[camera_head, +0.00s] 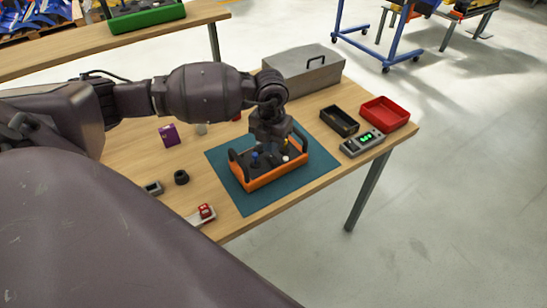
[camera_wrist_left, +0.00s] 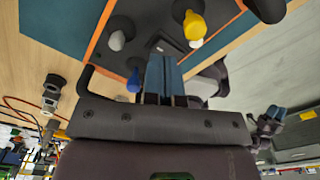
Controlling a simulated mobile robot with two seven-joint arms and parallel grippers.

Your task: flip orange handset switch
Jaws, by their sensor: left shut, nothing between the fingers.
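The orange handset (camera_head: 270,180) lies on a teal mat (camera_head: 232,196) on the wooden table, with a black top face and dark handles at its ends. A blue knob (camera_head: 255,158) and a pale knob show on its top. My left gripper (camera_head: 270,142) is over the handset's far middle part, pointing down; its tips are partly hidden. In the left wrist view its fingers (camera_wrist_left: 166,72) are shut and empty, close to the handset's top. There a yellow knob (camera_wrist_left: 194,25), a grey knob (camera_wrist_left: 117,40) and a blue knob (camera_wrist_left: 134,82) surround them. I cannot tell the switch's position.
A grey metal box (camera_head: 305,72) stands behind the mat. A black tray (camera_head: 340,121), a red bin (camera_head: 385,112) and a meter with a green display (camera_head: 362,143) are at the right. A purple box (camera_head: 169,135) and small parts lie to the left.

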